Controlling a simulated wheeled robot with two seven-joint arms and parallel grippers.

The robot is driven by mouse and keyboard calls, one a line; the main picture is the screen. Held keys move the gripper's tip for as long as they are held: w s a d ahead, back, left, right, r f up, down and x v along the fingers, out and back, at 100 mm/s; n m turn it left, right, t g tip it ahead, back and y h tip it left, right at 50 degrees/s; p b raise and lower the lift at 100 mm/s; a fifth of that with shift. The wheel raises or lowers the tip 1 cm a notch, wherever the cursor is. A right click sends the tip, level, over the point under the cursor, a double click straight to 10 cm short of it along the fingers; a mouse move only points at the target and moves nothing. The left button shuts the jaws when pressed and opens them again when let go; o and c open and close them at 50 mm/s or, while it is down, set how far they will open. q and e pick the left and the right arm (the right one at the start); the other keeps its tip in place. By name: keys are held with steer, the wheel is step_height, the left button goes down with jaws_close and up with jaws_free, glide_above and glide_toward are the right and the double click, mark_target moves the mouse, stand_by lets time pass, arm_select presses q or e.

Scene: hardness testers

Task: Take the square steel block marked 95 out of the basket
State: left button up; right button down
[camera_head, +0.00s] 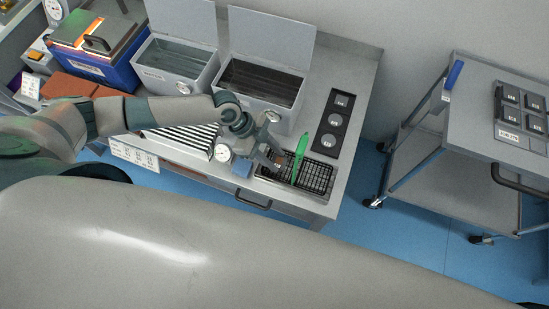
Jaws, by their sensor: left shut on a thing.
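The black wire basket (318,182) sits at the front right of the steel bench. My left gripper (275,160) reaches in from the left and is over the basket's left end. It is shut on a small block, mostly hidden between the fingers; its marking is too small to read. I cannot tell whether the block is clear of the basket floor. A long green handle (300,152) stands tilted in the basket, just right of the gripper. My right gripper is not in view.
Two open grey tanks (253,101) stand behind the basket. A small dial gauge (222,153) is left of the gripper. A grey trolley (470,95) stands right, across blue floor.

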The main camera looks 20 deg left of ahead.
mark_target(274, 160)
arm_select(q)
step_height(274, 160, up, 9)
steer(key=b, duration=0.1)
steer(key=shift+f+b, duration=0.2)
steer(key=shift+b, duration=0.15)
stand_by(0.4)
